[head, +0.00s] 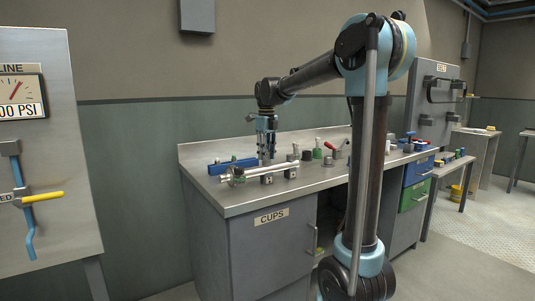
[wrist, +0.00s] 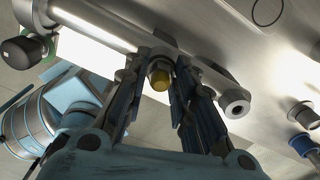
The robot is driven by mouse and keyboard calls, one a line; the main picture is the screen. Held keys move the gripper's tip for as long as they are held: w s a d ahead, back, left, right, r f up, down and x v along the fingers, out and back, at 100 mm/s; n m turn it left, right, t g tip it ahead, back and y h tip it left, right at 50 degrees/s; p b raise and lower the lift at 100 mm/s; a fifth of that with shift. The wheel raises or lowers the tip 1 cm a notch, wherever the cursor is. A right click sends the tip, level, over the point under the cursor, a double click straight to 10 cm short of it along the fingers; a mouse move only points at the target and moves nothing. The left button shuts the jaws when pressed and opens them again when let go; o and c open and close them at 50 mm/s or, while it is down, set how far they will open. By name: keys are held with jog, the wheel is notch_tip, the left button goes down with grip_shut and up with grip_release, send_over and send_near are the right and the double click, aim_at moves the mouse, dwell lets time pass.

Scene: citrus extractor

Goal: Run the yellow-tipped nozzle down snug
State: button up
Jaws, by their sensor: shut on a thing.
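The yellow-tipped nozzle (wrist: 159,79) shows in the wrist view between the fingers of my gripper (wrist: 160,70), at the side of a silver metal bar assembly (wrist: 95,22). My gripper is shut on it; the fingers hide its sides and its base, so I cannot tell how deep it sits. In the head view my gripper (head: 266,155) points down over the metal assembly (head: 238,177) on the bench, and the nozzle cannot be made out there. A grey fitting with a dark hole (wrist: 236,106) sits right of the gripper in the wrist view.
In the wrist view a blue-ringed part (wrist: 303,145) lies at the right. A panel with a yellow-handled valve (head: 42,198) stands left.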

jog(key=shift+f, duration=0.2)
jog(key=shift+m, duration=0.9)
jog(key=o, duration=0.6)
jog(key=shift+o, duration=0.5)
jog(key=shift+w+f, duration=0.35)
jog(key=shift+w, duration=0.2)
jog(key=shift+s+r, duration=0.3)
jog(key=shift+s, duration=0.05)
jog(key=shift+c, duration=0.6)
jog(key=shift+n, duration=0.9)
